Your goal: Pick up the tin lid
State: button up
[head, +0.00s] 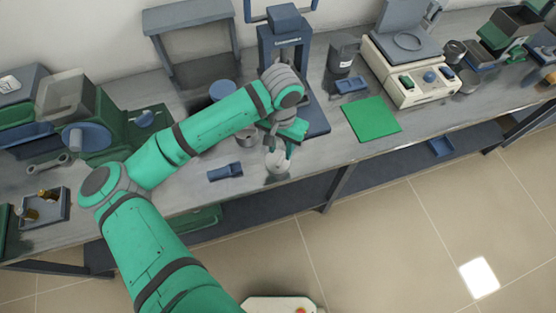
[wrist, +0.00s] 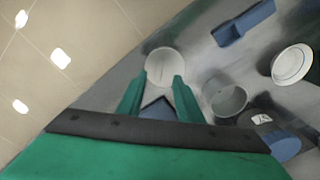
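A round pale disc, which looks like the tin lid (wrist: 166,66), lies just beyond my fingertips in the wrist view. It also shows as a whitish round shape (head: 278,162) near the front of the bench in the head view. My gripper (wrist: 159,82) points down at it with its two green fingers apart, and the right finger overlaps the lower right of the disc. In the head view my gripper (head: 281,143) is right above the disc. I cannot tell whether the fingers touch it. An open grey tin (wrist: 225,98) stands beside it, also visible in the head view (head: 246,136).
A white round dish (wrist: 292,63) and a dark blue block (wrist: 243,24) lie nearby; the block is left of my gripper in the head view (head: 225,172). A blue press (head: 285,45) stands behind. A green mat (head: 371,119) at right is clear. The bench's front edge is close.

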aim_at(281, 159)
jog(key=shift+s+d+f, duration=0.1)
jog(key=shift+f, duration=2.2)
grip_shut()
jog(key=shift+r, duration=0.15)
